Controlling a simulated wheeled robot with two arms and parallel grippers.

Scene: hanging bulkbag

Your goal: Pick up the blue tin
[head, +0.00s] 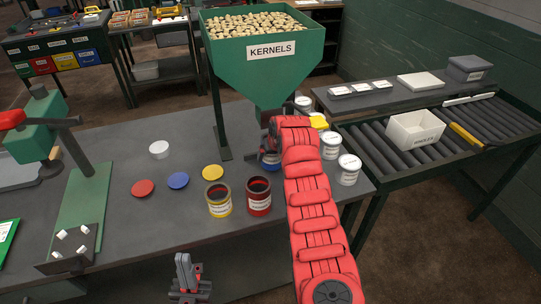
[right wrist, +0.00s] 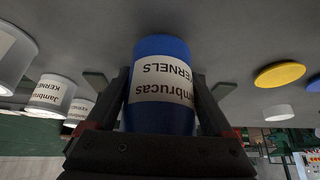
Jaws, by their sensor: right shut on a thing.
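The blue tin (right wrist: 160,85) with a white "Jambrucas KERNELS" label stands between the two fingers of my right gripper (right wrist: 162,100) in the right wrist view. The fingers press on its sides. In the head view only a bit of the blue tin (head: 268,161) shows beside my red right arm, below the hopper's outlet; the arm hides the rest. I cannot tell whether its base touches the table. My left gripper (head: 185,268) is empty at the table's front edge; its finger gap is unclear.
A yellow tin (head: 218,199) and a red tin (head: 259,197) stand left of my right arm. Several white tins (head: 348,170) stand to its right. Loose lids (head: 178,181) lie on the table. The green hopper (head: 262,65) rises behind. A roller conveyor (head: 375,146) carries a white bin (head: 414,132).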

